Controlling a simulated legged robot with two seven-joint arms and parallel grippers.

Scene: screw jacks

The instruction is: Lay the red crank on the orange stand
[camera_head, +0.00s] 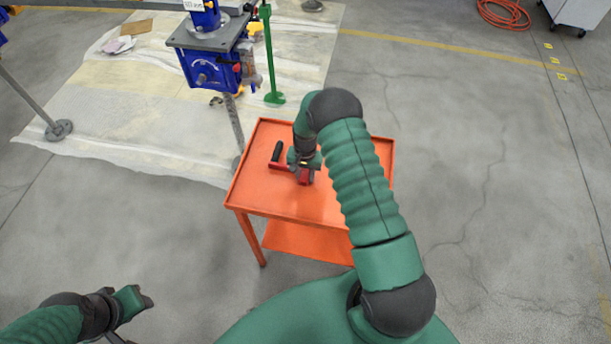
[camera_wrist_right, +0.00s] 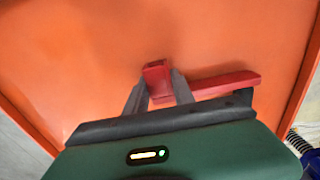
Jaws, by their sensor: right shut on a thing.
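The red crank (camera_head: 279,166) has a black handle and is at the orange stand's (camera_head: 258,196) top, left of its middle in the head view. My right gripper (camera_head: 304,172) points down over the stand and is shut on the crank's red end. In the right wrist view the crank's red block (camera_wrist_right: 157,73) is between the two grey fingers (camera_wrist_right: 159,92), and its red arm reaches to the right. I cannot tell whether the crank touches the stand's top. My left gripper (camera_head: 133,302) is at the lower left, away from the stand; its fingers look apart, with nothing between them.
A blue machine (camera_head: 210,60) on a post stands behind the stand, with a green post (camera_head: 270,60) beside it. A pale sheet (camera_head: 120,110) covers the floor there. A red hose (camera_head: 503,13) lies at the upper right. The floor right of the stand is clear.

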